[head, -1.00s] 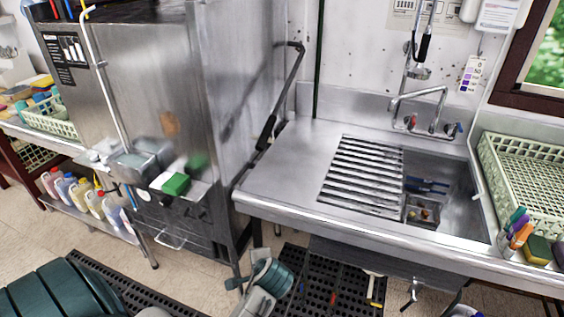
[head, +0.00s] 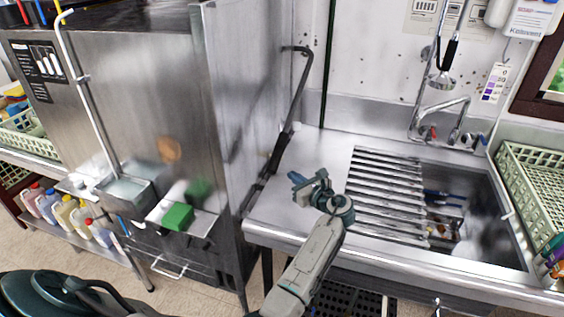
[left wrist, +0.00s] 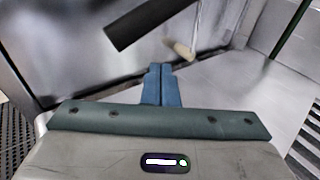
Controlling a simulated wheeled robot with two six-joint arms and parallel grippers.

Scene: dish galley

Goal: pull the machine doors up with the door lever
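The door lever (head: 305,83) is a dark bent bar on the right side of the steel dish machine (head: 235,110), running down to a thick black grip (head: 279,152). My left gripper (head: 297,178) is over the left part of the steel counter, just right of the grip's lower part and apart from it. In the left wrist view the black grip (left wrist: 150,22) crosses the top, ahead of the blue fingers (left wrist: 161,84). The fingers are together with nothing between them. The machine's door edges are hard to make out. My right gripper is not in view.
The counter (head: 320,150) is clear left of the slatted rack (head: 385,185) and the sink (head: 485,205). A shelf with a green sponge (head: 177,217) sticks out from the machine front. A pale green crate (head: 540,180) stands right of the sink.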

